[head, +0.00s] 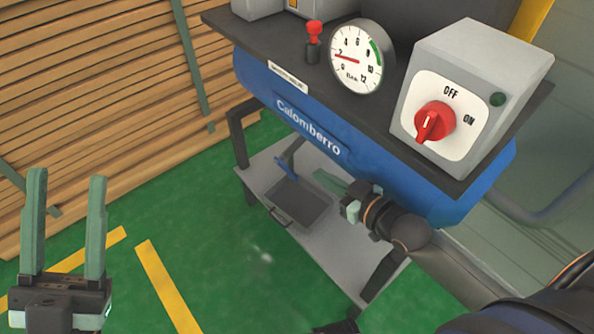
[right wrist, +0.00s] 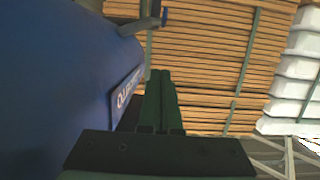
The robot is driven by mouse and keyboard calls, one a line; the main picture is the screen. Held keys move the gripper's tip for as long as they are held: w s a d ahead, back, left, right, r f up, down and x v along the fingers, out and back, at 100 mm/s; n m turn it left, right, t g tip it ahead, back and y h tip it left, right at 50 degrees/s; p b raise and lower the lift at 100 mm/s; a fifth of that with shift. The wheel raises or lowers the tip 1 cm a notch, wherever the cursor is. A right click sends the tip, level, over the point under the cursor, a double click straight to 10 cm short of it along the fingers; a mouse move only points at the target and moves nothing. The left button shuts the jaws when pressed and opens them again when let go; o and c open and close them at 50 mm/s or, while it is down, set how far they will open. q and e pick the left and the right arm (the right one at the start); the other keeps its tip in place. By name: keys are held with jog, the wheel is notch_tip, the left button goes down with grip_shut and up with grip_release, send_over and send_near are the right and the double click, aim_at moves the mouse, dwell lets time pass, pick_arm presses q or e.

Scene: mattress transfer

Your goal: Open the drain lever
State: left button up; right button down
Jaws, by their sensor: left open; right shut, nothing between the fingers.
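The drain lever (head: 284,167) is a small blue handle on a grey pipe under the blue tank (head: 330,145), above the lower shelf. In the right wrist view the blue handle (right wrist: 164,17) shows at the top, on a dark fitting. My right gripper (head: 322,176) is shut and empty below the tank, to the right of the lever and apart from it. Its closed green fingers also show in the right wrist view (right wrist: 160,78), below the handle in the picture. My left gripper (head: 66,182) is open and empty at the lower left, far from the lever.
A grey shelf (head: 262,165) with a dark tray (head: 298,203) stands under the tank. On top are a pressure gauge (head: 356,57), a red-topped valve (head: 314,38) and a switch box (head: 470,70) with a red knob. Stacked planks (head: 90,90) stand at left. Green floor is clear between.

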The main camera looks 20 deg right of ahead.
jog(key=b, duration=0.4)
send_over(297, 177)
jog(key=f, duration=0.2)
jog(key=shift+w+f, duration=0.2)
jog(key=shift+f, duration=0.1)
notch_tip(297, 177, down, 3)
jog(key=shift+s+r+b, duration=0.1)
jog(key=shift+s+b, duration=0.05)
jog(key=shift+b, duration=0.4)
jog(key=shift+f, duration=0.5)
pick_arm(q)
notch_tip(297, 177, down, 6)
jog(key=shift+d+n, duration=0.3)
jog(key=shift+n, duration=0.1)
jog(key=shift+w+r, duration=0.1)
jog(key=shift+r, duration=0.15)
pick_arm(e)
jog(key=shift+s+f, duration=0.1)
